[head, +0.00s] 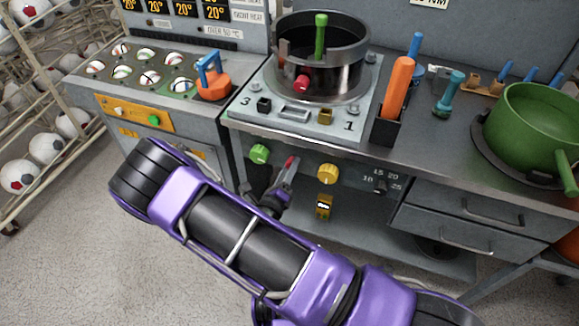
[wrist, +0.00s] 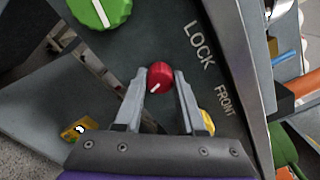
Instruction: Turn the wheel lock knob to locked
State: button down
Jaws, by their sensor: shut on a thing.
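The red wheel lock knob (wrist: 161,72) sits on the dark front panel, beside the printed words LOCK and FRONT (wrist: 212,70). Its white pointer mark points to the lower left in the wrist view. My gripper (wrist: 161,80) has one finger on each side of the knob and is shut on it. In the head view the knob (head: 291,161) shows as a small red patch at the tip of my gripper (head: 287,170). My gripper hides most of it there.
A green knob (head: 259,153) is left of my gripper and a yellow knob (head: 328,173) right of it. A yellow padlock-like piece (head: 324,206) hangs below. The press pot (head: 345,60) stands above, with an orange handle (head: 396,88) at right.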

jog(key=shift+m, duration=1.2)
jog(key=c, duration=0.5)
grip_release()
jog(key=shift+s, duration=0.1)
jog(key=v, duration=1.7)
jog(key=shift+s, duration=0.15)
jog(key=shift+r+m, duration=0.1)
jog(key=shift+m, duration=0.2)
